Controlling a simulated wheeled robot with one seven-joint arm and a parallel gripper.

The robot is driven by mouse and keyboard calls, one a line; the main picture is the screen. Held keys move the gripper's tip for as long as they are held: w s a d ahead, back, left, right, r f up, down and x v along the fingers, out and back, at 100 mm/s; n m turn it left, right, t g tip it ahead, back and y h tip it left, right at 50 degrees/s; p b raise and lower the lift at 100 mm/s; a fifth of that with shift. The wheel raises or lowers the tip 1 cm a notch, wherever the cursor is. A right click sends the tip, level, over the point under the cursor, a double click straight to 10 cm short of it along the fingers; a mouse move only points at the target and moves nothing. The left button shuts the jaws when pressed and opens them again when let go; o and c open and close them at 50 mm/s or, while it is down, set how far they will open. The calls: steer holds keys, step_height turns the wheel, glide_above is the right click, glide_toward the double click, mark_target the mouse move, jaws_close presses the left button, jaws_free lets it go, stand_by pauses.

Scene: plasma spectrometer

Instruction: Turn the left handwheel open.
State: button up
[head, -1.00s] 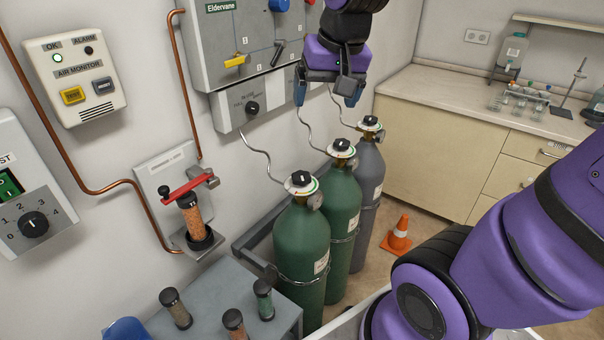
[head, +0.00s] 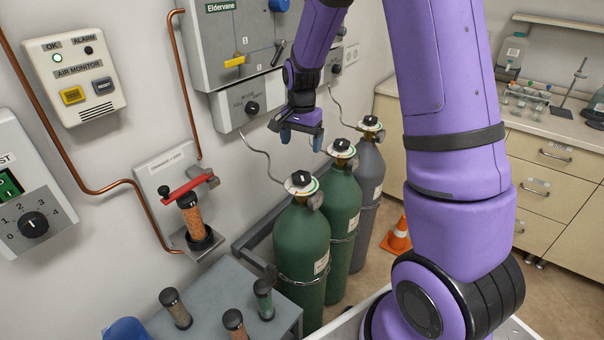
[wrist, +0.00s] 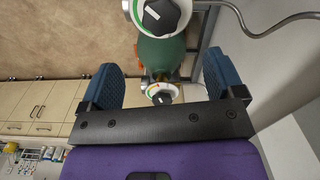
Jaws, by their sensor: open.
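The left handwheel (head: 301,181) is a black knob on a white, green-edged dial, on top of the nearest green cylinder (head: 301,240). My gripper (head: 301,140) hangs above it, apart from it, blue fingers pointing down. The jaws are open and empty. In the wrist view my gripper (wrist: 165,82) has a finger on each side, with a dial and black knob (wrist: 162,95) showing between them, farther off. A larger handwheel (wrist: 160,14) on a green cylinder is cut by the top edge. I cannot tell which cylinders these two belong to.
The middle handwheel (head: 341,149) and right handwheel (head: 371,124) stand close behind in a row. A thin hose (head: 262,152) runs from the left cylinder to the wall. A wall panel (head: 245,45) is behind my gripper. A grey table (head: 225,295) with small columns is front left.

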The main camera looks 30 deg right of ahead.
mark_target(302, 175)
step_height(302, 175, down, 11)
steer(key=shift+w+f, duration=0.1)
steer(key=shift+f, duration=0.05)
stand_by(0.4)
steer(key=shift+c, duration=0.5)
steer(key=c, duration=0.8)
